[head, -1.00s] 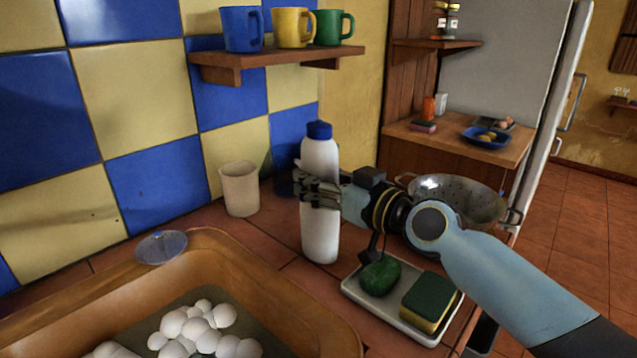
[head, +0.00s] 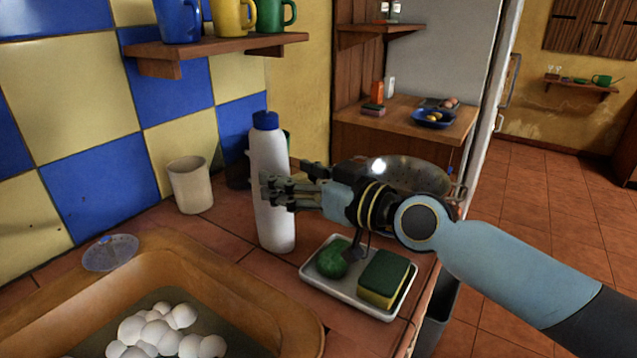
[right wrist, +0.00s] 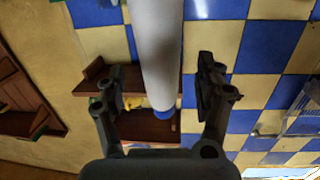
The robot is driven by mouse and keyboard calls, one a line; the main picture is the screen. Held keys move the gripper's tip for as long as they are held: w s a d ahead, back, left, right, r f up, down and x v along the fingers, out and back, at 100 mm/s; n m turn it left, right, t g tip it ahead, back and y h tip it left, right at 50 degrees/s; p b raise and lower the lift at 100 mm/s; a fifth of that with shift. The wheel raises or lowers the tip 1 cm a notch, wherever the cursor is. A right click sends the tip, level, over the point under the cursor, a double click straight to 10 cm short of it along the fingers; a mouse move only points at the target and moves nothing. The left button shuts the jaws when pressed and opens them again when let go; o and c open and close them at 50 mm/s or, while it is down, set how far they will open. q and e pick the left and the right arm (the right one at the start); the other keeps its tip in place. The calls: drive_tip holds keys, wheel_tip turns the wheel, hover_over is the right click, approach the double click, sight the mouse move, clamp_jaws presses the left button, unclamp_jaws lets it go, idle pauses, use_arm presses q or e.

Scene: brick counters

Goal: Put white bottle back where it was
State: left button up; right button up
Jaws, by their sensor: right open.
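The white bottle (head: 271,200) with a blue cap stands upright on the tiled counter in the head view, behind the sponge tray. My right gripper (head: 288,187) is open at the bottle's mid-height. One finger lies across the near side of the bottle, and the other is partly hidden behind it. In the right wrist view the bottle (right wrist: 160,45) runs between the two open fingers of my right gripper (right wrist: 161,78), with a gap on each side. My left gripper is not in view.
A beige cup (head: 190,186) stands left of the bottle. A white tray (head: 343,292) with a green scrubber and a sponge (head: 383,278) lies in front of it. A metal colander (head: 415,175) is behind my wrist. The basin (head: 225,300) holds white balls. A mug shelf (head: 215,43) hangs above.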

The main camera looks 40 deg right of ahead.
drive_tip(key=v, duration=0.6)
drive_tip(key=shift+s+p, duration=0.35)
